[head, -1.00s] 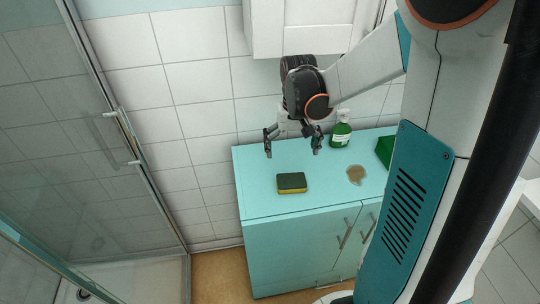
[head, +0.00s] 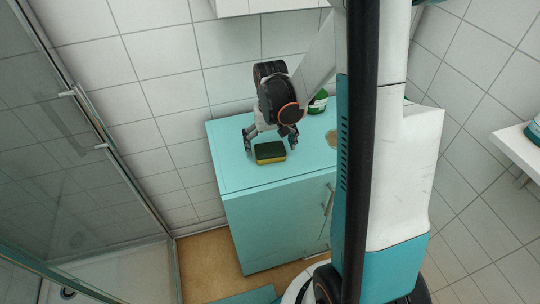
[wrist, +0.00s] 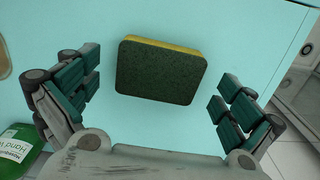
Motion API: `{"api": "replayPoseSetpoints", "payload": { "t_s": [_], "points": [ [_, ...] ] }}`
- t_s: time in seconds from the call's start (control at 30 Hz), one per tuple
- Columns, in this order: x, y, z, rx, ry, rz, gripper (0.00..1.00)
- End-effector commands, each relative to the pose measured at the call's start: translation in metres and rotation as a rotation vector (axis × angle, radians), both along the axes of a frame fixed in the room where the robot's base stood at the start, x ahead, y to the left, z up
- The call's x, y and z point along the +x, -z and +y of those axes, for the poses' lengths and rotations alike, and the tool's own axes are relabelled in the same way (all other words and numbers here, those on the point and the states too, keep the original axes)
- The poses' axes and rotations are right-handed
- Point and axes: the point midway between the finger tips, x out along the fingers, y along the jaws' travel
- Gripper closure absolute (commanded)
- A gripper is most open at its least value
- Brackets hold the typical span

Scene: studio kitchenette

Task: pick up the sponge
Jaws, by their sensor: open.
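The sponge (head: 270,152) lies flat on the turquoise cabinet top (head: 222,170), with a dark green scouring side up and a yellow side below. In the wrist view the sponge (wrist: 160,72) sits ahead of and between the two spread fingers. My gripper (head: 270,145) is open and empty, its fingertips close above the sponge in the head view. In the wrist view my gripper (wrist: 158,100) shows a finger on each side, both apart from the sponge.
A brownish patch (head: 332,138) lies right of the sponge. The tiled wall (head: 170,80) is close behind. A glass shower door (head: 90,130) stands at left.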

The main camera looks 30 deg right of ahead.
Motion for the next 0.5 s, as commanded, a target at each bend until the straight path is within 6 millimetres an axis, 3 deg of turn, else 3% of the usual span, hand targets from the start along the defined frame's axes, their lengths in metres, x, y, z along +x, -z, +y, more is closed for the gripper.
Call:
{"api": "replayPoseSetpoints", "payload": {
  "t_s": [0.1,0.37,0.4,0.5],
  "points": [
    [0.000,0.019,0.000,0.000,0.000,0.000,0.00],
    [0.000,0.021,0.000,0.000,0.000,0.000,0.00],
    [0.000,0.020,0.000,0.000,0.000,0.000,0.07],
    [0.000,0.020,0.000,0.000,0.000,0.000,0.15]
  ]
}}
